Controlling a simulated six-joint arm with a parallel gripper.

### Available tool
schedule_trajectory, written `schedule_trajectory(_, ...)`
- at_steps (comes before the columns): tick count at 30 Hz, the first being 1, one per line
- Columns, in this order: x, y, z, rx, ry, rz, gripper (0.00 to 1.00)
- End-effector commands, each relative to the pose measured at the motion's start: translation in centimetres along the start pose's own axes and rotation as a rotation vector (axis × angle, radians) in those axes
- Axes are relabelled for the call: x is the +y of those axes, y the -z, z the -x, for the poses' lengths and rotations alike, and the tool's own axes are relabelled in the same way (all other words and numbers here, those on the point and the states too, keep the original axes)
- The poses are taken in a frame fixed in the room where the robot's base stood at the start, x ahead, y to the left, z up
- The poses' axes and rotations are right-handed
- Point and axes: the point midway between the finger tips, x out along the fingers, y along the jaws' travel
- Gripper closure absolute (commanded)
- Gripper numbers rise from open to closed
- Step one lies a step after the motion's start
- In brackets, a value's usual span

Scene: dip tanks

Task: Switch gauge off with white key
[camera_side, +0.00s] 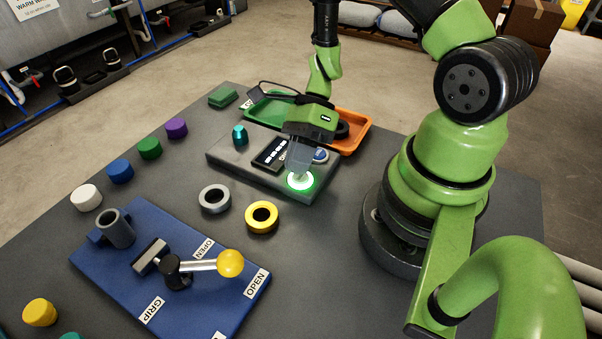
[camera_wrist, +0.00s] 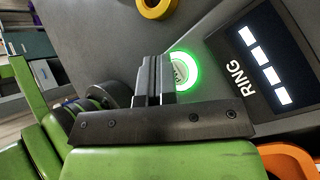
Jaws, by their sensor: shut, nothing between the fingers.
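The gauge is a grey box (camera_side: 232,155) with a dark display (camera_side: 270,154). The display (camera_wrist: 268,62) shows several white blocks, with the word RING beside it in the wrist view. The white key (camera_side: 301,182) sits at the box's near right end inside a glowing green ring; it also shows in the wrist view (camera_wrist: 182,70). A blue key (camera_side: 321,155) is behind it. My gripper (camera_side: 299,173) is shut and empty, pointing down over the white key. In the wrist view its fingertips (camera_wrist: 154,62) lie beside the key. I cannot tell whether they touch it.
A teal knob (camera_side: 240,134) stands on the box's left end. An orange tray (camera_side: 355,125) and a green tray (camera_side: 262,110) lie behind. Yellow (camera_side: 262,217) and grey (camera_side: 214,198) rings lie in front. A blue board (camera_side: 215,290) with a yellow-knobbed lever is nearer.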

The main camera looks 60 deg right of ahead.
Motion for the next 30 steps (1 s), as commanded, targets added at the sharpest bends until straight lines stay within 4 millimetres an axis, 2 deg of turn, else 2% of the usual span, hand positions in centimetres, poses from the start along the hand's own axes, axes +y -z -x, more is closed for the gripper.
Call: schedule_trajectory(30,-0.39,0.39,-0.54,0.000,0.000,0.001,1.00)
